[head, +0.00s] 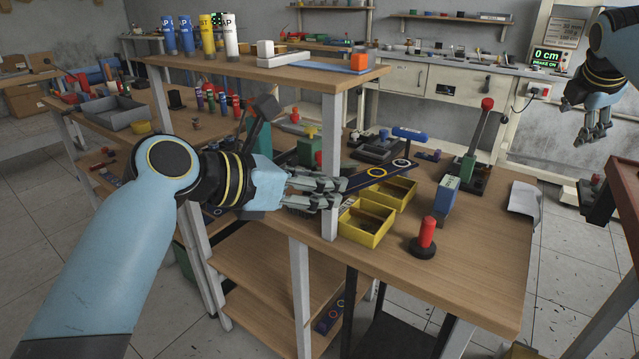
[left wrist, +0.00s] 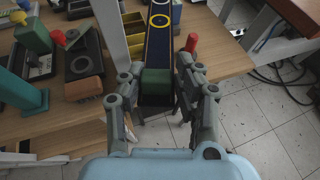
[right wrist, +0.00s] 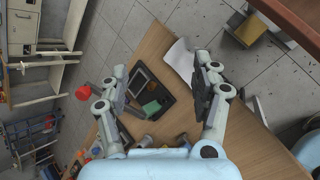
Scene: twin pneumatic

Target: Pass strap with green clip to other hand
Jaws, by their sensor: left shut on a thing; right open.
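The dark blue strap (head: 364,176) has a yellow ring and a white ring. In the head view it sticks out from my left gripper (head: 338,193) toward the right, above the yellow bins. In the left wrist view the strap (left wrist: 158,45) runs away from me, and its green clip (left wrist: 156,84) sits between the fingers of my left gripper (left wrist: 160,76), which is shut on it. The clip is hidden by the fingers in the head view. My right gripper (head: 588,136) is open and empty, high at the far right, well apart from the strap; its fingers (right wrist: 158,82) also show in the right wrist view.
A white table post (head: 329,165) and raised shelf (head: 300,72) stand close to my left gripper. Yellow bins (head: 362,238), a red-topped peg (head: 426,236), a blue-grey block (head: 446,198) and a red-knobbed lever (head: 480,135) stand on the wooden bench.

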